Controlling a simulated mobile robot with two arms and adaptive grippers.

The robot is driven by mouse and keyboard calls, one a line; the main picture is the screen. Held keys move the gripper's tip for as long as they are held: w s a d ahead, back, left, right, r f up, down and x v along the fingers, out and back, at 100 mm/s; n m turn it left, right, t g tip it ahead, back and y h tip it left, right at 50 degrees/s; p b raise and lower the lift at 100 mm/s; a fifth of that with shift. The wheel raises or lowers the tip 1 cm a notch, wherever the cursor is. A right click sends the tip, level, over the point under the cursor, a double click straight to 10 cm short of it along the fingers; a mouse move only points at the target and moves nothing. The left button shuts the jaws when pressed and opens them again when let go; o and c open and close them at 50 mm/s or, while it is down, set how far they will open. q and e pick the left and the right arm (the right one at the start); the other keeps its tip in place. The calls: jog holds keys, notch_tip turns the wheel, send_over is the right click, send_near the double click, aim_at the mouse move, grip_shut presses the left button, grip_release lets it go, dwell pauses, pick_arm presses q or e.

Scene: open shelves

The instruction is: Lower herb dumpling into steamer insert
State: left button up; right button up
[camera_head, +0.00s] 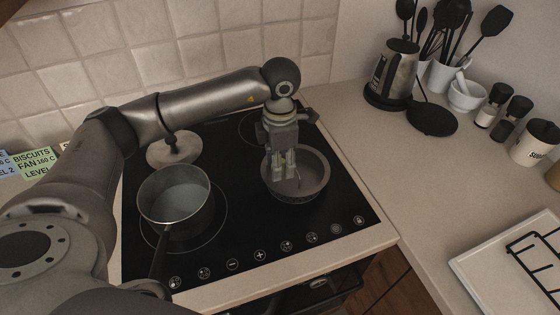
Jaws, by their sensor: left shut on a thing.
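The steamer insert (301,197) is a round, grey, bowl-like vessel on the right part of the black cooktop. My left gripper (287,179) comes down from above with its fingertips inside the outline of the insert's opening. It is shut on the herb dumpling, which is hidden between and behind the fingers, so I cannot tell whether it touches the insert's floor. My right gripper is not in view.
A saucepan (147,208) with a pale content stands left on the cooktop (235,235). A round lid (165,154) lies behind it. A kettle (392,72), a black spoon rest (432,120), jars and a tray (480,262) are right. The middle right counter is clear.

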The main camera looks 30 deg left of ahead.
pick_arm(q)
jog(key=shift+f+b, duration=0.4)
jog(key=shift+f, duration=0.05)
dwell(0.5)
jog(key=o, duration=0.8)
jog(key=shift+c, duration=0.2)
jog(key=shift+r, duration=0.1)
jog(key=shift+r, duration=0.1)
notch_tip(320, 180, up, 12)
